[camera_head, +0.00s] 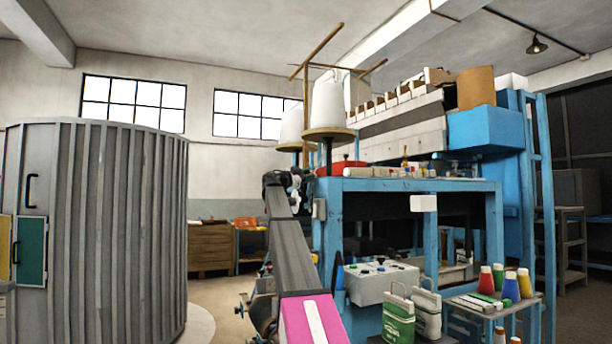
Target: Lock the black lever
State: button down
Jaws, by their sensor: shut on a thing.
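My arm reaches up from the bottom middle to the left front corner of the blue machine (415,186). My gripper (299,183) is small and dark at the arm's far end, beside the machine's left post and below the thread cones. It is shut on what looks like the black lever. The lever is mostly hidden behind my gripper and wrist, and its angle cannot be told. The fingertips are too small to make out singly.
White thread cones (327,108) stand on a wooden-armed rack just above. A grey control box (376,283) with buttons is at right. A grey ribbed cylinder (120,225) fills the left.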

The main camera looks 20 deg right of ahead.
jog(key=shift+s+f, duration=0.15)
jog(key=shift+f, duration=0.05)
dwell(0.3)
jog(key=c, duration=0.9)
grip_release()
jog(key=shift+a, duration=0.1)
jog(key=v, duration=1)
jog(key=shift+s+a+f, duration=0.1)
jog(key=shift+a, duration=0.2)
jog(key=shift+f, duration=0.1)
